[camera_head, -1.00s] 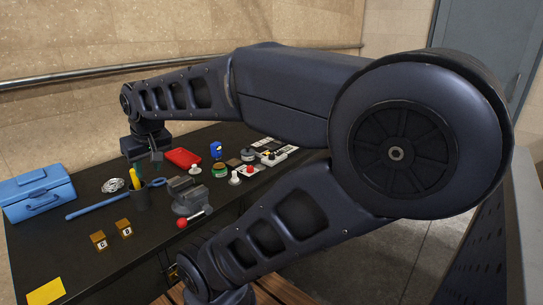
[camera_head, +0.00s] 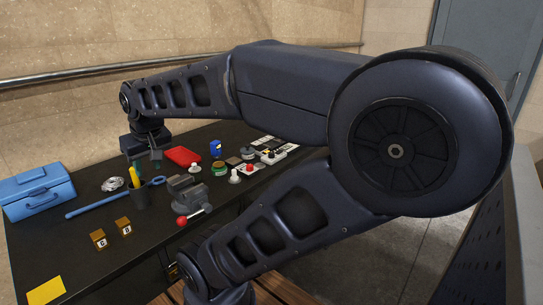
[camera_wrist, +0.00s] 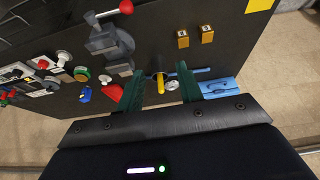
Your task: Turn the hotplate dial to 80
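My gripper (camera_head: 147,163) hangs over the back of the black bench, behind the pen cup, with nothing between its fingers. In the wrist view its two green fingers (camera_wrist: 160,88) are spread wide. I cannot single out the hotplate or read its dial. A group of small devices with knobs and buttons stands at the right end of the bench. Among them are a light-grey box (camera_head: 276,155) and a switch box with a red button (camera_head: 250,168). In the wrist view this group lies at far left, well away from my gripper.
A pen cup (camera_head: 139,196), vise (camera_head: 185,187), red object (camera_head: 183,156), blue toolbox (camera_head: 38,190), blue bar (camera_head: 95,208), two lettered blocks (camera_head: 123,227) and a yellow sheet (camera_head: 46,288) occupy the bench. My arm covers part of its right side.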

